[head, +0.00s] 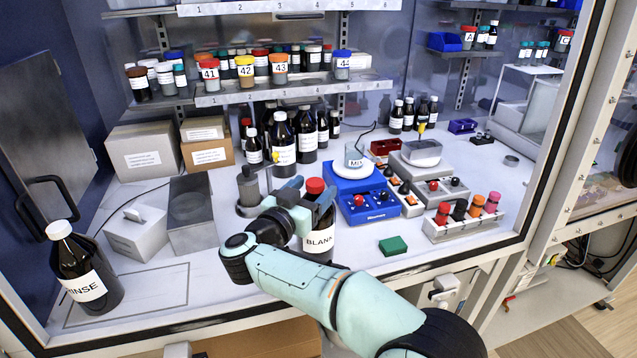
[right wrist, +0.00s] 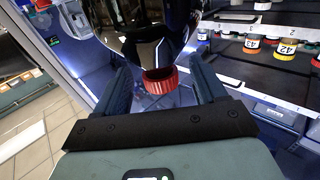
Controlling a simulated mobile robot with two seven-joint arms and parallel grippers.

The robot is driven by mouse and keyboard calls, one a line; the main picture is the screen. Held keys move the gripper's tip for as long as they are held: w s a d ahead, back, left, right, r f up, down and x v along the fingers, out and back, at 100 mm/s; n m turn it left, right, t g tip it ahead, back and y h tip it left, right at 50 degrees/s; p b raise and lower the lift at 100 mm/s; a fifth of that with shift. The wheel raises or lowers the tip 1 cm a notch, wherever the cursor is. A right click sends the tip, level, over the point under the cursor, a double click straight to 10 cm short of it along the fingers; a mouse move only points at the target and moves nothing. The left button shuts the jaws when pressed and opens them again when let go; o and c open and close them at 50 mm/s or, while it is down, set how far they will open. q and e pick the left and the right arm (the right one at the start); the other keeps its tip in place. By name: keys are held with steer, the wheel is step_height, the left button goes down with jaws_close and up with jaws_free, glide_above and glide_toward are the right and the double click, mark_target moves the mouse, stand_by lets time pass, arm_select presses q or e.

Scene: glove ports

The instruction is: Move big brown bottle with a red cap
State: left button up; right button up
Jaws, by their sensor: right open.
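The big brown bottle with a red cap (head: 318,240) stands upright near the front of the bench, with a white label reading "BLANK". My right gripper (head: 308,194) is open at the bottle's upper part, its blue fingers on either side near the red cap (head: 315,186). In the right wrist view the red cap (right wrist: 160,80) and dark bottle body (right wrist: 150,38) show between the spread fingers (right wrist: 163,86). I cannot tell whether a finger touches the bottle. My left gripper is not in view.
A rack of capped vials (head: 465,226) is farther right. A grey stand (head: 248,190) is on the left. A "RINSE" bottle (head: 85,270) is at front left.

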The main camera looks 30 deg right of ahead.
mark_target(319, 183)
steer(key=shift+x, duration=1.8)
jaws_close()
